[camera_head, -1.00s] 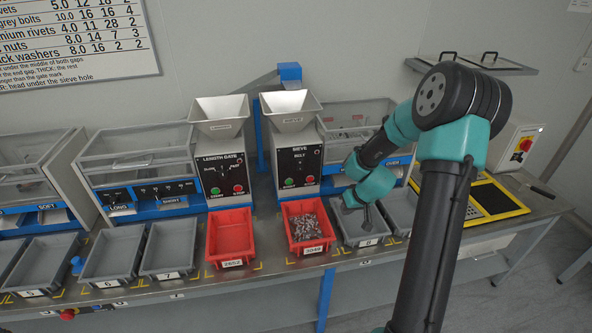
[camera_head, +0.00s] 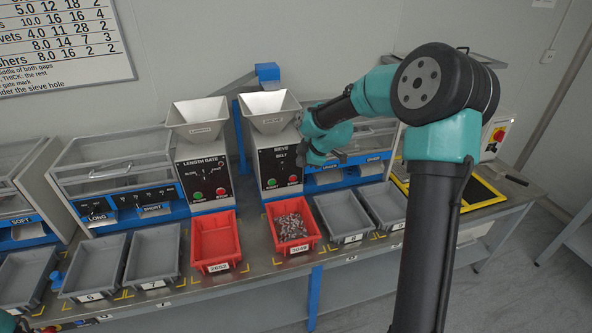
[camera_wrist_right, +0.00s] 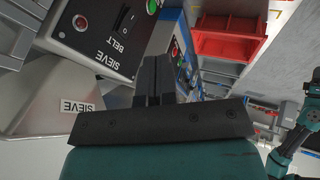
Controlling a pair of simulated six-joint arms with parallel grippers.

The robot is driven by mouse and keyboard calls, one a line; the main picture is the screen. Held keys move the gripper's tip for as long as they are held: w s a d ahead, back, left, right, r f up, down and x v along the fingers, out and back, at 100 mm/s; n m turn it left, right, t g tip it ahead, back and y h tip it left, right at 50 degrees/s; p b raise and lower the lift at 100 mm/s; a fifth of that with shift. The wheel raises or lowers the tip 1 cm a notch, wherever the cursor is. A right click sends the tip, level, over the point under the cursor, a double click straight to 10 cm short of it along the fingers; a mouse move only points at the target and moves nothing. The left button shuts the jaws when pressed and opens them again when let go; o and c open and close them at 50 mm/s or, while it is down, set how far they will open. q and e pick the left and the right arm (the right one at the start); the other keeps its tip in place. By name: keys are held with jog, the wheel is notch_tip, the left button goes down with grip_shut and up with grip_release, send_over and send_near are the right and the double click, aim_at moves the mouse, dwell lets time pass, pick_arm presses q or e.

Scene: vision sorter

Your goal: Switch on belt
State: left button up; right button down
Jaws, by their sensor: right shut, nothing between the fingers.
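The sieve machine's black panel (camera_head: 280,167) has a belt switch under the label "BELT", with a green and a red button below. In the right wrist view the panel (camera_wrist_right: 84,34) is upside down, and the dark belt rocker switch (camera_wrist_right: 125,18) shows near its top edge. My right gripper (camera_head: 308,157) is at the right edge of the sieve panel in the head view. In the right wrist view its fingers (camera_wrist_right: 156,72) are together and empty, beside the panel. Whether they touch it cannot be told. My left gripper is not visible.
A red bin (camera_head: 319,236) with small metal parts stands below the sieve. An empty red bin (camera_head: 236,262) stands below the length gate machine (camera_head: 203,173). Grey bins (camera_head: 343,237) line both sides. A metal hopper (camera_head: 270,108) tops the sieve.

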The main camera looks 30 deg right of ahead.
aim_at(285, 169)
jog(key=shift+w, duration=0.1)
jog(key=shift+w+a+f, duration=0.15)
jog(key=shift+w+f, duration=1.3)
jog(key=shift+w, duration=0.05)
jog(key=shift+w+a+f, duration=0.2)
jog(key=shift+w+f, duration=1.25)
jog(key=shift+w, duration=0.05)
jog(key=shift+w+a+f, duration=0.15)
jog(key=shift+w+f, duration=1.3)
jog(key=shift+w, duration=0.05)
jog(key=shift+w+a, duration=0.1)
